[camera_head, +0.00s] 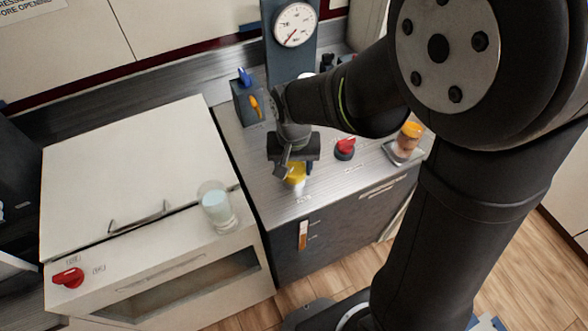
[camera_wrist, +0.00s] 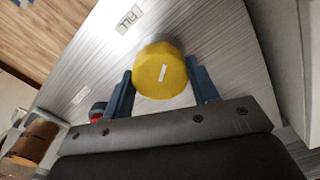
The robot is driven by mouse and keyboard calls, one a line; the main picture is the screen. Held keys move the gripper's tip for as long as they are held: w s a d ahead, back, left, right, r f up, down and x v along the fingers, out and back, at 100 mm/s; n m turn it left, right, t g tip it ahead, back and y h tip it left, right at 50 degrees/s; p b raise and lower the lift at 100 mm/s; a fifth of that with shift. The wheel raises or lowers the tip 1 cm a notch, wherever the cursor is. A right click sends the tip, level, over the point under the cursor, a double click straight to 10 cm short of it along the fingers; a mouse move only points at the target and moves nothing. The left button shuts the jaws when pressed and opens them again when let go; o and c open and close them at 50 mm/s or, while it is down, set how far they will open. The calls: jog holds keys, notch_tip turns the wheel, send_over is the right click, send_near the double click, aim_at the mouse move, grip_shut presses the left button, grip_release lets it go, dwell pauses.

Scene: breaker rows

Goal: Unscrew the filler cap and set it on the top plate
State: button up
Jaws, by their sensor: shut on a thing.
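The yellow filler cap (camera_wrist: 160,72) is a faceted knob with a white line on its top. In the wrist view it sits between the two fingers of my gripper (camera_wrist: 161,88), which is shut on it. In the head view the cap (camera_head: 296,174) shows near the front of the metal top plate (camera_head: 285,205), below my gripper (camera_head: 290,168). A small label (camera_wrist: 130,18) lies on the plate beside the cap. Whether the cap is seated or lifted clear of its filler neck, I cannot tell.
A red knob (camera_head: 345,147) stands right of the cap, and a jar with an orange lid (camera_head: 408,138) further right. A blue and orange valve block (camera_head: 247,100) and a gauge (camera_head: 295,25) are behind. A glass (camera_head: 216,205) stands on the white cabinet at left.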

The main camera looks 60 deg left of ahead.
aim_at(294, 167)
jog(key=shift+n, duration=0.3)
jog(key=shift+r, duration=2.5)
